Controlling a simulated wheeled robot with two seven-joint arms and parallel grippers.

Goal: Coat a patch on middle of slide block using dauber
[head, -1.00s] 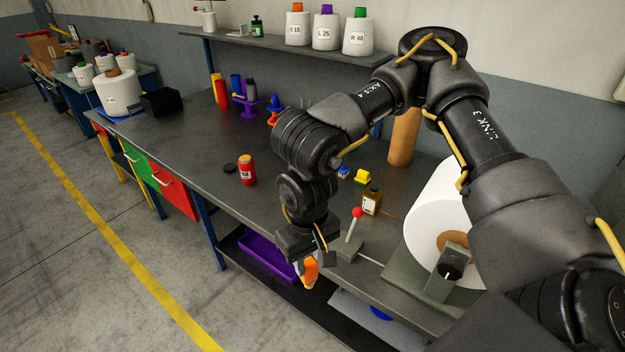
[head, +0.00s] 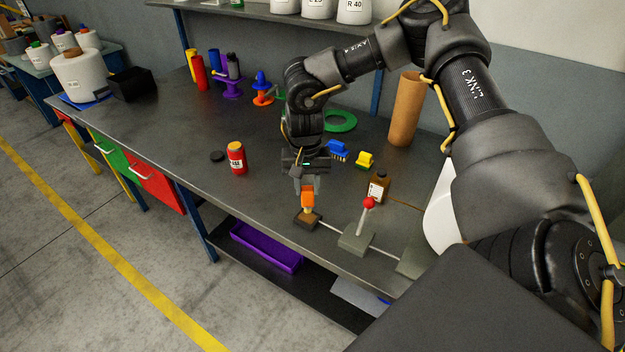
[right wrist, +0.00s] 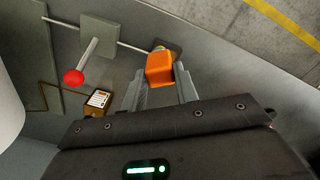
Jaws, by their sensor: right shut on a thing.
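My right gripper (head: 308,186) is shut on the orange dauber (head: 307,200), which points down. The dauber's pale lower end is at the top of the small dark slide block (head: 308,220), near the table's front edge. I cannot tell whether they touch. In the right wrist view the dauber (right wrist: 160,69) sits between the fingertips (right wrist: 160,85) and hides part of the slide block (right wrist: 174,46). A thin rod runs from the block to a grey base with a red-knobbed lever. My left gripper is not in view.
A red jar (head: 237,158) stands left of the gripper, with a black disc (head: 217,156) beside it. The red-knobbed lever (head: 366,215) stands close by. The left tabletop is mostly clear.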

